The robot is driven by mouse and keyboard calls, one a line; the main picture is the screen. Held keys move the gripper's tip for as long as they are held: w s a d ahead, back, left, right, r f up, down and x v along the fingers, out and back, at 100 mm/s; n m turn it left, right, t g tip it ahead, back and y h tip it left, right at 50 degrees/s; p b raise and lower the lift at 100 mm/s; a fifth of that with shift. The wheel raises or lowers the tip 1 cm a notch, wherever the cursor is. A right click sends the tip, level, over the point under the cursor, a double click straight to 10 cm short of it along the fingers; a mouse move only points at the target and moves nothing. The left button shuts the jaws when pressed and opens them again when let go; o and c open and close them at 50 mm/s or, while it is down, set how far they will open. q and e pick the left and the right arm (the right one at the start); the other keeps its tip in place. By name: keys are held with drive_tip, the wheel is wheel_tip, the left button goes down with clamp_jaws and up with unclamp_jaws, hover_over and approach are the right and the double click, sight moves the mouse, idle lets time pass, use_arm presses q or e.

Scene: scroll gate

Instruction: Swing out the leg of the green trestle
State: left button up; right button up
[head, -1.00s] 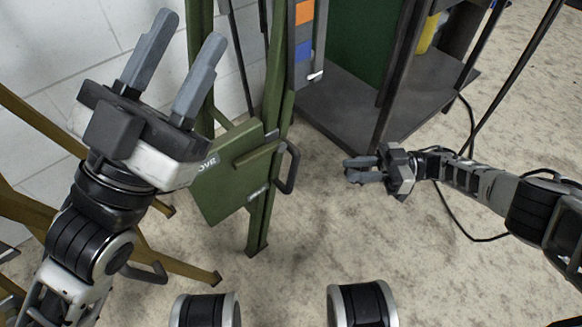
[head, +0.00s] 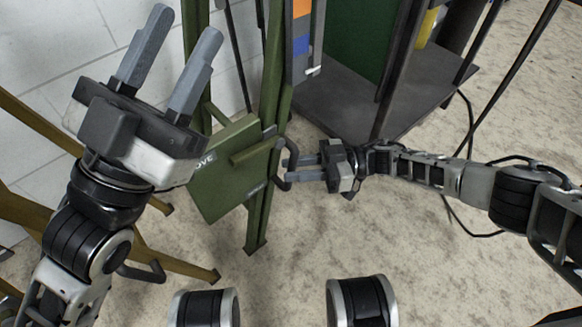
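The green trestle (head: 268,120) stands against the wall, its upright legs reaching the floor. A square green plate (head: 225,180) with white lettering, partly hidden by my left gripper, is fixed to it. A dark loop handle (head: 281,184) sticks out from the leg on the right. My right gripper (head: 288,167) is open, its two fingertips at this handle with a gap between them. Whether they touch the handle cannot be told. My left gripper (head: 185,32) is open and empty, raised in front of the trestle's left side.
Another, olive-yellow trestle (head: 180,262) stands at the left with its own dark handle (head: 143,272). A dark shelf unit (head: 360,98) stands behind on the right. A black cable (head: 462,222) lies on the floor. Open floor lies in the lower middle.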

drive_tip(key=shift+a, duration=0.6)
use_arm(q)
drive_tip(key=shift+s+r+m+h, duration=0.1)
drive_tip(key=shift+r+m+h, duration=0.2)
drive_tip(key=shift+r+m, duration=0.1)
use_arm(e)
drive_tip(key=shift+a, duration=0.1)
use_arm(q)
drive_tip(key=shift+f, duration=0.1)
use_arm(e)
clamp_jaws()
use_arm(q)
drive_tip(key=shift+f, duration=0.1)
use_arm(e)
drive_tip(key=w+d+n+h, duration=0.2)
drive_tip(key=w+d+h, duration=0.1)
drive_tip(key=w+d, duration=0.4)
drive_tip(key=d, duration=0.3)
drive_tip(key=shift+w+d+f+t+h, duration=0.2)
drive_tip(key=shift+w+d+t+h, duration=0.1)
drive_tip(key=shift+w+d+t, duration=0.1)
unclamp_jaws()
drive_tip(key=shift+s, duration=0.1)
use_arm(q)
drive_tip(key=shift+f, duration=0.15)
use_arm(e)
drive_tip(key=shift+a, duration=0.1)
